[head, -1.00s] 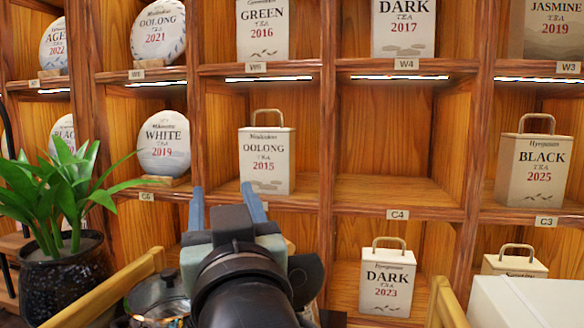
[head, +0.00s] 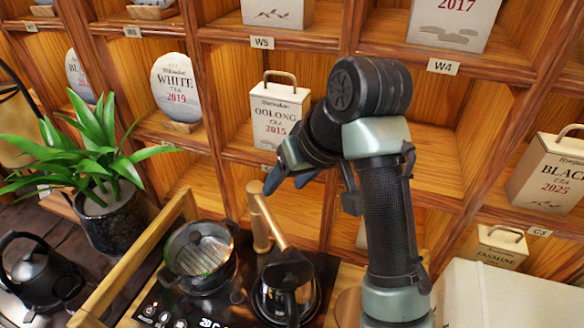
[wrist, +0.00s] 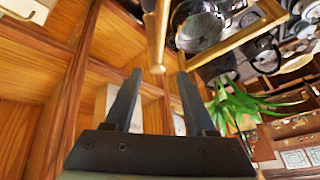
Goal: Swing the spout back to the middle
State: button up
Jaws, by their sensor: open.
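The spout (head: 272,220) is a thin golden tube on an upright wooden post (head: 259,225) at the back of the black stove top. It slants down to the right, its lower end by the lid of a dark-topped glass kettle (head: 286,290). My gripper (head: 283,183) is open, just above and right of the post's top, its fingers pointing left and down. In the wrist view a wooden, rod-like part of the tap (wrist: 157,45) lies just beyond and between the two open fingertips (wrist: 159,76). I cannot tell whether a finger touches it.
A glass pot (head: 200,262) stands left of the spout, inside a wooden rail (head: 140,262). A potted plant (head: 100,170) and a black kettle (head: 40,270) are further left. The shelf wall with an Oolong tin (head: 280,120) stands close behind. A white box (head: 500,295) is at right.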

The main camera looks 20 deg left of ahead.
aim_at(271, 215)
jog(key=shift+g+h, duration=0.3)
jog(key=shift+g, duration=0.3)
jog(key=x, duration=0.7)
jog(key=d+x, duration=0.1)
jog(key=x, duration=0.3)
jog(key=shift+a+f, duration=0.1)
jog(key=shift+f, duration=0.25)
grip_shut()
dwell(0.6)
